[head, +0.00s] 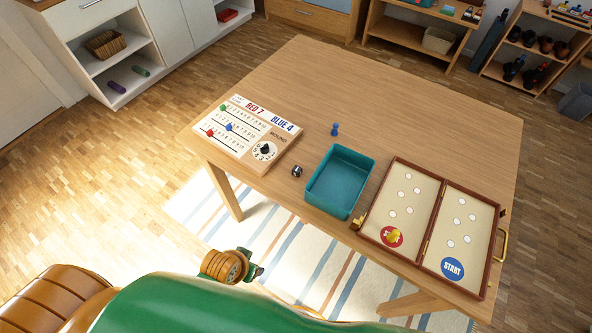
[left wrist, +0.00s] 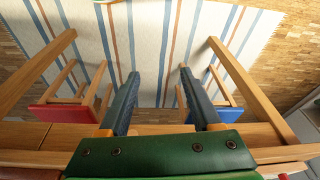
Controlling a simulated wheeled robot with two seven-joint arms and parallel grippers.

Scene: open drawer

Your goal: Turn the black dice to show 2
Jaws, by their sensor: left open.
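The black die (head: 297,171) lies on the wooden table near its front edge, left of the teal tray. It is small here, and I cannot read its upper face. My left gripper (left wrist: 158,73) is open in the left wrist view, its two dark blue fingers apart with only the striped rug beyond them. In the head view, my left gripper (head: 254,271) is partly hidden behind my green arm cover, low and off the table's front edge, well apart from the die. The die does not show in the left wrist view. My right gripper is not in view.
A scoreboard (head: 231,141) with a dial lies left of the die. The teal tray (head: 316,189) stands close to its right, with a blue pawn (head: 335,129) behind. An open game box (head: 435,222) holds a yellow pawn (head: 393,235). The back of the table is clear.

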